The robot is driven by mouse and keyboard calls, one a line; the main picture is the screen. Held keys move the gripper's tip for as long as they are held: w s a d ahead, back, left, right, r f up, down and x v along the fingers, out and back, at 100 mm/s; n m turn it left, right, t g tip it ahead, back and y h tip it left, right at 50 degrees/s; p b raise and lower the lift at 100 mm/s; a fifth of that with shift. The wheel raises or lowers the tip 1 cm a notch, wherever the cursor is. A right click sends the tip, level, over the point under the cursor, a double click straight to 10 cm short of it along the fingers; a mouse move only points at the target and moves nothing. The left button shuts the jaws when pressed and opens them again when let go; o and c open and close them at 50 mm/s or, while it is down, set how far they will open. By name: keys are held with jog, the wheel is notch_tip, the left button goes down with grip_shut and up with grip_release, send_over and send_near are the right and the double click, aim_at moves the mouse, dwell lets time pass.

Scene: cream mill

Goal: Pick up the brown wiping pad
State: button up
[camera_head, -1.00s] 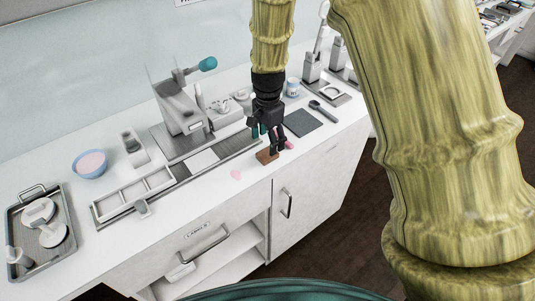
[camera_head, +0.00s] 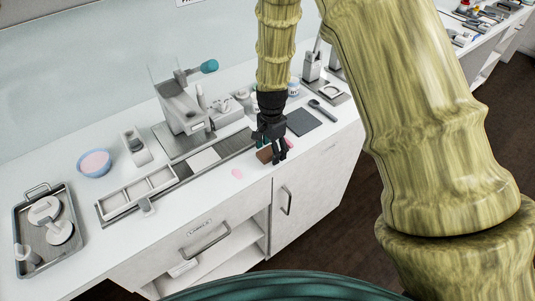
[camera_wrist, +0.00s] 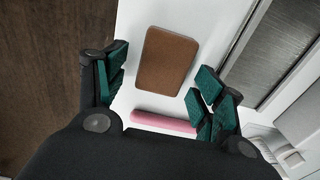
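The brown wiping pad (camera_wrist: 167,61) lies flat on the white counter in the wrist view, a rounded rectangle between and beyond my fingertips. In the head view the pad (camera_head: 265,155) shows near the counter's front edge, partly hidden by my gripper. My gripper (camera_head: 274,156) points down over the counter at the pad. In the wrist view my gripper (camera_wrist: 158,82) has its green-padded fingers spread wide, with nothing between them touching. I cannot tell its exact height above the counter.
A pink item (camera_wrist: 163,122) lies beside the pad, on the near side in the wrist view. A pink spot (camera_head: 237,174) is on the counter to the left. A dark mat (camera_head: 301,122) lies to the right.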

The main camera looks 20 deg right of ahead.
aim_at(270, 151)
jog(key=c, duration=0.7)
jog(key=shift+o, duration=0.2)
jog(key=shift+r, duration=0.1)
jog(key=shift+r+p, duration=0.6)
jog(key=shift+p, duration=0.05)
notch_tip(270, 151, up, 3)
jog(key=shift+s+a+f+p, duration=0.1)
jog(key=shift+a+p, duration=0.05)
jog(key=shift+p, duration=1.05)
jog(key=s+a+p, duration=0.3)
jog(key=s+a, duration=0.8)
jog(key=shift+r, duration=0.4)
jog(key=shift+o, duration=0.5)
jog(key=shift+s, duration=0.1)
